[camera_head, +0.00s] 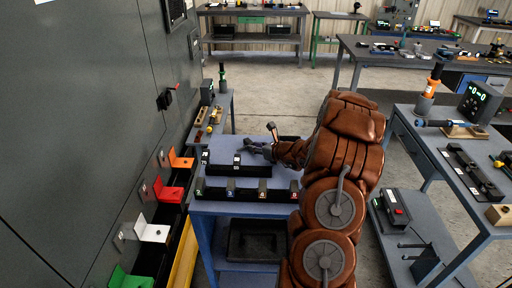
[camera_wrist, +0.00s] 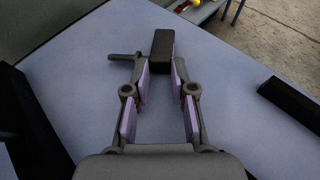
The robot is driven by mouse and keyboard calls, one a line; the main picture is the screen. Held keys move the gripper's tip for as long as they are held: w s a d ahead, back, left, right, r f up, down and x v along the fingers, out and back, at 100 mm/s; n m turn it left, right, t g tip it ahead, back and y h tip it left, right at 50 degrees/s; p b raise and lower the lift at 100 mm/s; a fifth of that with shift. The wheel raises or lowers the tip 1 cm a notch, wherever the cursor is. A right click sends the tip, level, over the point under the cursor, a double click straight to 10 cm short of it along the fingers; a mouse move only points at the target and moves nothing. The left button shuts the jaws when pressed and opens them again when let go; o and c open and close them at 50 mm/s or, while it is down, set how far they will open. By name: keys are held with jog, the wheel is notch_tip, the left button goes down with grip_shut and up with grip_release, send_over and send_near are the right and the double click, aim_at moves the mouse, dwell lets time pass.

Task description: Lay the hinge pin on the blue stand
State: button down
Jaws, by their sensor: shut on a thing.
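My gripper (camera_wrist: 161,78) is shut on a dark grey piece in the wrist view, which I take for the hinge pin (camera_wrist: 162,47). It has a thick block-like part beyond the fingertips and a thin rod sticking out to the left. In the head view my gripper (camera_head: 258,147) is over the middle table, and the held piece is hard to make out there. This table (camera_head: 236,208) has blue legs and a blue-grey top. I see no separate blue stand and cannot tell whether this table is the one named.
Black blocks with labels stand along the table's front edge and behind it. Coloured brackets, such as the red one (camera_head: 168,193), line the cabinet wall at left. A right-hand bench (camera_head: 425,150) carries tools and a black rail. Bare table top shows around my gripper in the wrist view.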

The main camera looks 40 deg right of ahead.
jog(key=shift+a+f+b, duration=0.1)
jog(key=shift+f+b, duration=0.35)
jog(key=shift+b, duration=0.1)
jog(key=shift+s+f, duration=0.15)
jog(key=shift+f, duration=0.15)
jog(key=c, duration=1)
grip_release()
jog(key=shift+a+f, duration=0.15)
jog(key=shift+f, duration=0.05)
jog(key=shift+o, duration=0.2)
jog(key=shift+s+f, duration=0.1)
jog(key=shift+f, duration=0.15)
jog(key=shift+r+p, duration=0.6)
jog(key=shift+r, duration=0.05)
jog(key=shift+s+d+b, duration=0.3)
jog(key=shift+s, duration=0.05)
jog(key=v, duration=0.3)
jog(key=r+b+v, duration=0.1)
jog(key=v, duration=0.7)
jog(key=shift+w+r, duration=0.15)
jog(key=shift+r, duration=0.15)
